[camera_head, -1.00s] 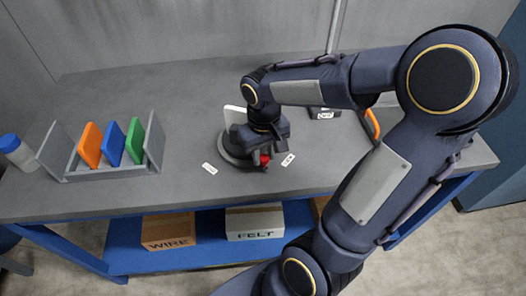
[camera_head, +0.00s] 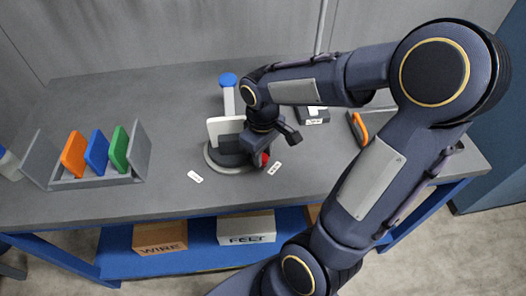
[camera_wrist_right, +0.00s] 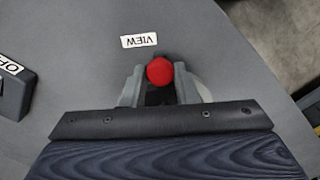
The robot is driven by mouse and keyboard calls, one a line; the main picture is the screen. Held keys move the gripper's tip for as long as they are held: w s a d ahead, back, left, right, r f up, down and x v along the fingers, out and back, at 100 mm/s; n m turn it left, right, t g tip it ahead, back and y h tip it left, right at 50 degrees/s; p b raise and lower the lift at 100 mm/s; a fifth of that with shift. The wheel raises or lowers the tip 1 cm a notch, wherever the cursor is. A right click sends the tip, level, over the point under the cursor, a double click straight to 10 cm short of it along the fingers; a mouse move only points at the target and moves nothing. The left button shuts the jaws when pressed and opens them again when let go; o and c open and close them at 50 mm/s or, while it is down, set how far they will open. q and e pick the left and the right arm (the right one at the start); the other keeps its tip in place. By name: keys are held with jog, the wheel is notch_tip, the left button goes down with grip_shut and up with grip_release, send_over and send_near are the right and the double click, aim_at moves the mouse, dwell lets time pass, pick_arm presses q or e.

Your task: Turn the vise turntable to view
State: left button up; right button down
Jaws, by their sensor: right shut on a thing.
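The vise turntable (camera_head: 218,162) is a dark round base on the bench, with a pale upright plate (camera_head: 222,128) on top. Its red knob (camera_head: 264,159) is at the right side, partly covered by my right gripper (camera_head: 272,148). In the right wrist view the red knob (camera_wrist_right: 160,71) sits between the gripper's two fingers, which are shut on it. The VIEW label (camera_wrist_right: 139,40) lies on the bench just beyond the knob; it also shows in the head view (camera_head: 274,168). A second label (camera_head: 195,177) lies left of the base. My left gripper is not in view.
A blue-topped pale post (camera_head: 228,82) stands behind the plate; whether it is attached is unclear. A rack (camera_head: 75,184) with orange, blue and green panels is at left. A labelled dark block (camera_head: 312,116) and orange-handled item (camera_head: 359,128) lie to the right. Boxes are on the shelf below.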

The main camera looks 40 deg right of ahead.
jog(key=shift+w+d+r, duration=0.1)
jog(key=shift+d, duration=0.1)
dwell(0.5)
jog(key=c, duration=1.1)
grip_release()
jog(key=shift+c, duration=0.2)
notch_tip(320, 180, up, 8)
jog(key=shift+f+p, duration=0.1)
jog(key=shift+p, duration=0.25)
jog(key=s+a+m+t+y, duration=0.3)
jog(key=s+a+m+t, duration=0.1)
jog(key=s+a, duration=0.5)
jog(key=shift+s+f+t+y, duration=0.25)
jog(key=shift+s+t+y, duration=0.25)
jog(key=shift+t, duration=0.3)
